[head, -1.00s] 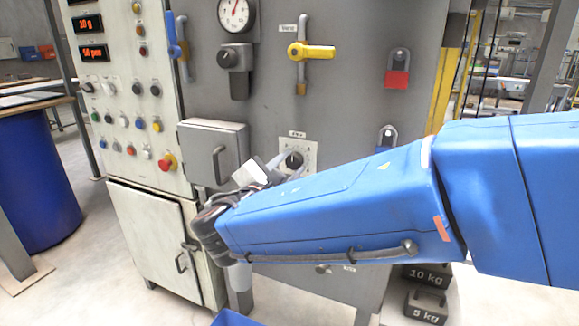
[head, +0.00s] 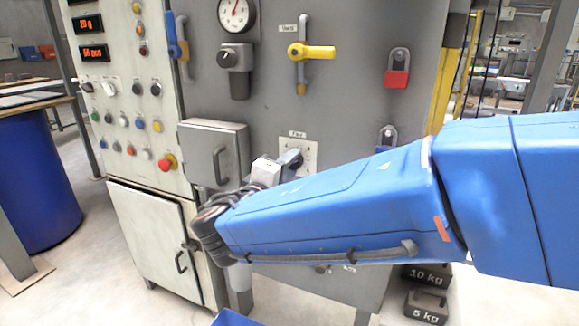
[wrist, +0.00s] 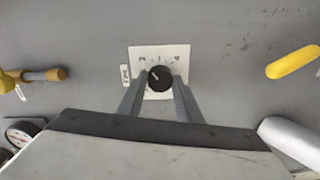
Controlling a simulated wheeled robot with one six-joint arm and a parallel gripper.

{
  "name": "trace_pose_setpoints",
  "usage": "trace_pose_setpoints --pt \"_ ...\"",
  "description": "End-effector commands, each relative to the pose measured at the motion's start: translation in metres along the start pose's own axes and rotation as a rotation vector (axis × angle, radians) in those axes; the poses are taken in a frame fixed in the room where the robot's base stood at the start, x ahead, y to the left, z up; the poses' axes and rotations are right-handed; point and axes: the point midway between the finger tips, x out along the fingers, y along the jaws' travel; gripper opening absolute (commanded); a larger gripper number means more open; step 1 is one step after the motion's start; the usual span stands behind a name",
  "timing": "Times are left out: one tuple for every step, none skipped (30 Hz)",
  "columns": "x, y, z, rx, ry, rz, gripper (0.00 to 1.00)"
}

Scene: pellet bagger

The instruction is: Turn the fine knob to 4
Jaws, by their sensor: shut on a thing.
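The fine knob (wrist: 160,78) is a small black dial with a light pointer line, on a white plate (wrist: 143,55) marked with numbers. In the wrist view the pointer leans to the upper left; the digits are too small to read surely. My gripper (wrist: 158,84) is shut on the knob, one grey finger on each side of it. In the head view my gripper (head: 289,159) is at the plate (head: 311,154) on the grey machine front and hides the knob.
A yellow-handled valve (head: 312,52) and a round gauge (head: 236,13) are above. A grey box with a handle (head: 213,152) is close on the left. Red (head: 397,72) and blue (head: 386,138) padlocks hang on the right. Two red displays (head: 92,38) are at upper left.

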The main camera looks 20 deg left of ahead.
Motion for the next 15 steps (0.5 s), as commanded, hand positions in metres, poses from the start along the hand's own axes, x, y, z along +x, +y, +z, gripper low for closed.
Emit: trace_pose_setpoints --pt "-0.0004 -0.0017 0.0006 0.040 -0.001 -0.002 0.09" --pt "-0.0004 -0.0017 0.0006 0.068 -0.001 -0.002 0.09" --pt "-0.0004 -0.0018 0.0006 0.107 -0.001 -0.002 0.09" --pt "-0.0004 -0.0018 0.0007 0.135 -0.001 -0.002 0.09" --pt "-0.0004 -0.0018 0.0007 0.163 -0.001 -0.002 0.09" --pt "-0.0004 -0.0019 0.0007 0.201 -0.001 -0.002 0.09" --pt "-0.0004 -0.0019 0.0007 0.230 -0.001 -0.002 0.09" --pt "-0.0005 -0.0019 0.0007 0.258 -0.001 -0.002 0.09" --pt "-0.0005 -0.0020 0.0007 0.296 -0.001 -0.003 0.09" --pt "-0.0005 -0.0020 0.0007 0.325 -0.001 -0.003 0.09" --pt "-0.0005 -0.0020 0.0007 0.353 -0.002 -0.003 0.09" --pt "-0.0005 -0.0020 0.0008 0.391 -0.002 -0.003 0.09" --pt "-0.0005 -0.0021 0.0007 0.420 -0.002 -0.003 0.09" --pt "-0.0005 -0.0021 0.0008 0.448 -0.002 -0.003 0.09" --pt "-0.0005 -0.0021 0.0008 0.486 -0.002 -0.003 0.09"
